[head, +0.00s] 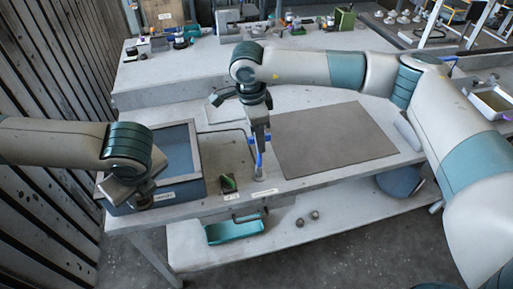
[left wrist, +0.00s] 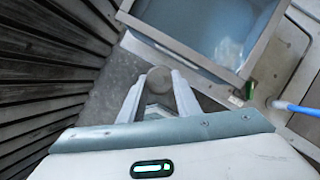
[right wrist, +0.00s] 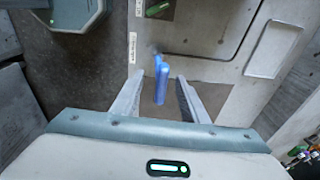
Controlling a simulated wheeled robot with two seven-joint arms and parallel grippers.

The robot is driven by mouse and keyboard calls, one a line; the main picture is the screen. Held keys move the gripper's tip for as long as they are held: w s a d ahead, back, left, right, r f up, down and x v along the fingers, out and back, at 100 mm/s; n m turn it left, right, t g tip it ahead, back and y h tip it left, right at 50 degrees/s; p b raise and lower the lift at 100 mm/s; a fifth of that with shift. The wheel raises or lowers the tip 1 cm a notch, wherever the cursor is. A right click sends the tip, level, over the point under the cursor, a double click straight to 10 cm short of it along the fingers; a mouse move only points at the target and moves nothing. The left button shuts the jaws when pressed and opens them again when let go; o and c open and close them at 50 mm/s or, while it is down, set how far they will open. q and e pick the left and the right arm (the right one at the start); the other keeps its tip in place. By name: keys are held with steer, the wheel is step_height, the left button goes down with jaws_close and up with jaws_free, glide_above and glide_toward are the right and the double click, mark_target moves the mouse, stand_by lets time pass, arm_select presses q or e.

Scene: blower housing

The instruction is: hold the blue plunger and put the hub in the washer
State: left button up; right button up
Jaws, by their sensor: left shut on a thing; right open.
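The blue plunger (head: 259,159) stands upright near the table's front edge; it also shows in the right wrist view (right wrist: 162,85). My right gripper (head: 261,143) points down over it, open, with a finger on each side and gaps visible. My left gripper (head: 138,196) is shut on a round grey-brown part, apparently the hub (left wrist: 158,79), outside the front left corner of the washer. The hub is hardly visible in the head view. The washer looks to be the open grey-rimmed box with a blue inside (head: 197,150); its rim also shows in the left wrist view (left wrist: 185,58).
A small dark holder with a green piece (head: 229,183) sits between washer and plunger. A grey mat (head: 335,137) lies right of the plunger. A teal tray (head: 234,232) and two small round parts (head: 307,218) are on the lower shelf. A slatted wall (head: 45,80) stands at left.

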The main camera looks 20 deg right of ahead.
arm_select(q)
steer(key=shift+w+f, duration=0.1)
steer(key=shift+w, duration=0.15)
arm_select(e)
steer(key=shift+w+r, duration=0.25)
steer(key=shift+r, duration=0.4)
arm_select(q)
steer(key=shift+s, duration=0.15)
arm_select(e)
steer(key=shift+s+r, duration=0.15)
steer(key=shift+r, duration=0.15)
steer(key=shift+f, duration=0.1)
steer(key=shift+a, duration=0.1)
